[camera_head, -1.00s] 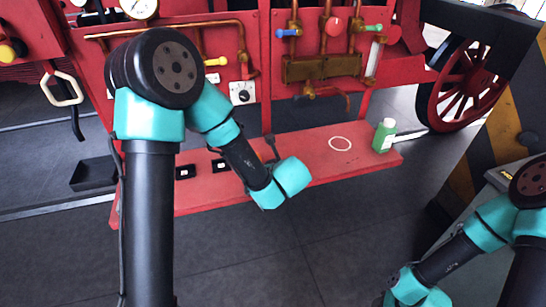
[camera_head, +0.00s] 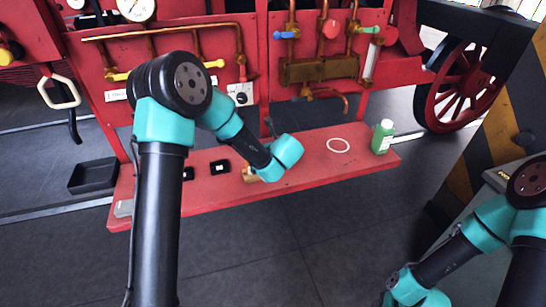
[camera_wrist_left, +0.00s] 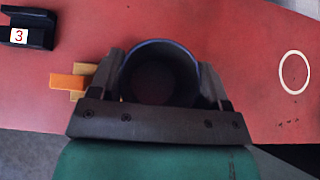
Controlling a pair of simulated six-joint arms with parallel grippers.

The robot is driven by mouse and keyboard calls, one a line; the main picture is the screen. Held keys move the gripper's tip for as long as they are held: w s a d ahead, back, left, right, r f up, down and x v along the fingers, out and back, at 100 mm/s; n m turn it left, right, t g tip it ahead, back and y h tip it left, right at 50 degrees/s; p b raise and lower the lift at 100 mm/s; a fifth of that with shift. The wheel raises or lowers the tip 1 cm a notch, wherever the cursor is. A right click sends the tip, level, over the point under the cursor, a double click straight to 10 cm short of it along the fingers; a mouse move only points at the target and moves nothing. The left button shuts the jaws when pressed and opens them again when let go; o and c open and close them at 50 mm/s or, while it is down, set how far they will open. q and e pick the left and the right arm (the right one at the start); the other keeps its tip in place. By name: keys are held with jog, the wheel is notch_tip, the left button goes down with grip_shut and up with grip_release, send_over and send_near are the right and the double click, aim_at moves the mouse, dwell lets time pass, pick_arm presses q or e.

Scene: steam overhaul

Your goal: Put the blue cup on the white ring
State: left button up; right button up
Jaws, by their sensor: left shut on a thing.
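In the left wrist view my left gripper (camera_wrist_left: 160,62) is shut on the blue cup (camera_wrist_left: 157,80). Its round blue rim and dark inside show between the fingers. The white ring (camera_head: 338,152) lies flat on the red shelf, right of my left wrist in the head view. In the left wrist view the ring (camera_wrist_left: 280,72) is to the right, apart from the cup. In the head view my left wrist hides the cup and fingers. My right arm shows at the lower right, but its gripper is out of the picture.
A green bottle (camera_head: 382,137) stands right of the ring on the red shelf (camera_head: 225,196). An orange-yellow piece (camera_wrist_left: 68,82) lies left of the gripper. A black holder marked 3 (camera_wrist_left: 28,30) is further left. Copper pipes and valves rise behind the shelf.

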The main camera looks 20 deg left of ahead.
pick_arm(q)
jog(key=shift+f, duration=1.7)
jog(key=shift+f, duration=0.1)
jog(key=o, duration=0.7)
jog(key=shift+o, duration=0.2)
jog(key=shift+s+d+r, duration=0.1)
jog(key=shift+s+r, duration=0.1)
jog(key=shift+r, duration=0.05)
jog(key=v, duration=1.1)
jog(key=shift+s+d+r, duration=0.15)
jog(key=shift+c, duration=0.4)
